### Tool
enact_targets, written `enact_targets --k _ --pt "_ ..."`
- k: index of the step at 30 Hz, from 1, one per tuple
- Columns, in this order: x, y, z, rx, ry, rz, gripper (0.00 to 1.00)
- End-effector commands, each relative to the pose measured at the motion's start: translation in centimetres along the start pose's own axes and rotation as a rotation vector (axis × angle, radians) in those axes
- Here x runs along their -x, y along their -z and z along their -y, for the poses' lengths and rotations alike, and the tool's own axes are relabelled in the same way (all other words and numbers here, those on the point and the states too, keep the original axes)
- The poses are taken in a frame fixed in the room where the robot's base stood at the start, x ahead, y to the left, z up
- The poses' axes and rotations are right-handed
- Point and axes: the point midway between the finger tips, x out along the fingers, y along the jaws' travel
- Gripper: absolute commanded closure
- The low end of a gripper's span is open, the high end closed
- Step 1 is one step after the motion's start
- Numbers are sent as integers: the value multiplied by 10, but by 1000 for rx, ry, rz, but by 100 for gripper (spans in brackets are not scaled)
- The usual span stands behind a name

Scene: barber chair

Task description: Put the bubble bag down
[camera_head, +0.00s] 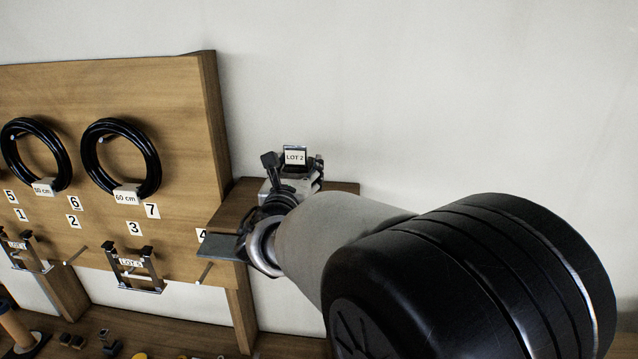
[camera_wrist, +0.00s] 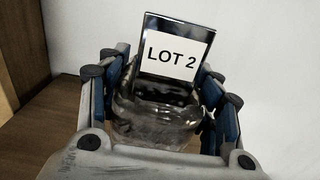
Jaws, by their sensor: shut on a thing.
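The bubble bag (camera_wrist: 150,122) is a clear, shiny, crumpled thing between the fingers of my gripper (camera_wrist: 158,108) in the wrist view. My gripper is shut on it, with blue-lined fingers on both sides. A dark metal plate (camera_wrist: 175,50) with a white "LOT 2" label stands up just beyond the bag; I cannot tell whether it is inside the bag. In the head view my gripper (camera_head: 291,180) is over or beside a small wooden shelf (camera_head: 343,187), and the plate shows above it. The bag's underside is hidden.
A wooden board (camera_head: 100,85) on the left carries black cable coils (camera_head: 121,160), number tags, pegs and hanging metal brackets (camera_head: 134,268). Small parts and a spool (camera_head: 15,325) lie on the bench below. The white wall (camera_head: 440,90) is bare at right.

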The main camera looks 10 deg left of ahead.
Motion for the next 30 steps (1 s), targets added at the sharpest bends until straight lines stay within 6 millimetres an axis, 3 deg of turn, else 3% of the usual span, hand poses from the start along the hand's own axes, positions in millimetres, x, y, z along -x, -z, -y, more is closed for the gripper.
enact_targets --k 13,26,27,30 --pt "0 51 0 1 1 1 67" --pt "0 58 0 -2 1 4 67" --pt "0 60 0 -1 1 1 40" --pt "0 59 0 0 0 1 34"
